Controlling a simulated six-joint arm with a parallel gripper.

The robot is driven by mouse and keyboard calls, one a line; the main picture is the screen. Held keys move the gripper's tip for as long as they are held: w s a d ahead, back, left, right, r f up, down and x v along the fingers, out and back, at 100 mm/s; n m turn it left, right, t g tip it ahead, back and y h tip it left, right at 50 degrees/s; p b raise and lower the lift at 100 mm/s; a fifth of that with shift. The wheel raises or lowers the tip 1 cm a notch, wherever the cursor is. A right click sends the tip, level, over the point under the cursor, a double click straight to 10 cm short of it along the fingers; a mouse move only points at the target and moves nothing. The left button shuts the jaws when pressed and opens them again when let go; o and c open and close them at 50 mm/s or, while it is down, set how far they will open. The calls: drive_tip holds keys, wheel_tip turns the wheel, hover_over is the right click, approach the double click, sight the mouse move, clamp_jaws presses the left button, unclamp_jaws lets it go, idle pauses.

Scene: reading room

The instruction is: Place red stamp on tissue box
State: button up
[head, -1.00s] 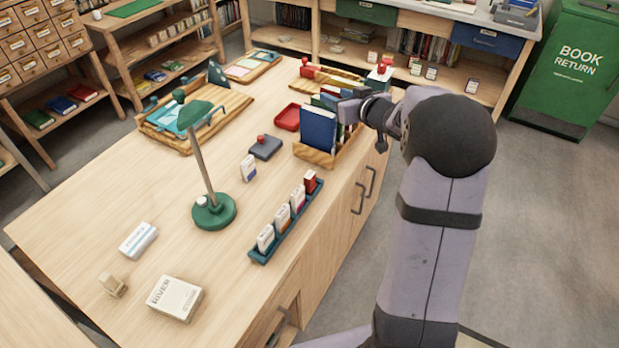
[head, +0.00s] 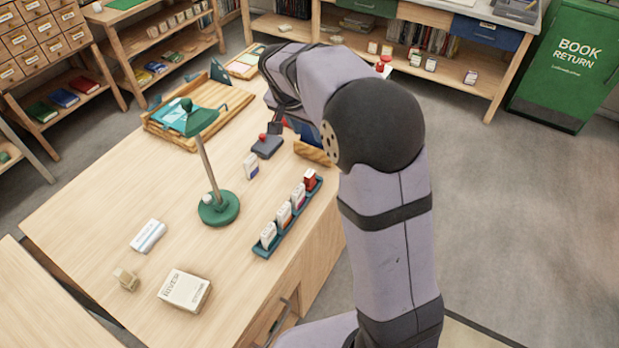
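A small red-topped piece (head: 310,180) stands at the far end of the teal rack (head: 262,250); a red knob (head: 262,136) also sits at the dark pad (head: 267,147). I cannot tell which is the red stamp. A white blue-striped box (head: 148,236) lies at the table's left, and a larger white lettered box (head: 184,290) lies at the front. I cannot tell which is the tissue box. My gripper (head: 277,124) hangs low near the far side of the dark pad. Its fingers are small and partly hidden by my arm, so their opening is unclear.
A green desk lamp (head: 218,208) stands mid-table, left of the rack. A small white box (head: 251,166) stands near the dark pad. A wooden book holder (head: 312,151) is partly hidden behind my arm.

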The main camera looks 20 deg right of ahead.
drive_tip(key=s, duration=0.1)
hover_over(309, 173)
drive_tip(key=s+a, duration=0.1)
drive_tip(key=s, duration=0.1)
wheel_tip(309, 173, down, 11)
drive_tip(key=shift+a+p+x, duration=0.2)
drive_tip(key=shift+p+x, duration=0.65)
drive_tip(key=shift+x, duration=0.95)
drive_tip(key=shift+a+p+x, duration=0.15)
drive_tip(key=shift+p+x, duration=0.7)
drive_tip(key=shift+x, duration=0.9)
drive_tip(key=shift+s+f, duration=0.1)
drive_tip(key=shift+f, duration=0.05)
clamp_jaws()
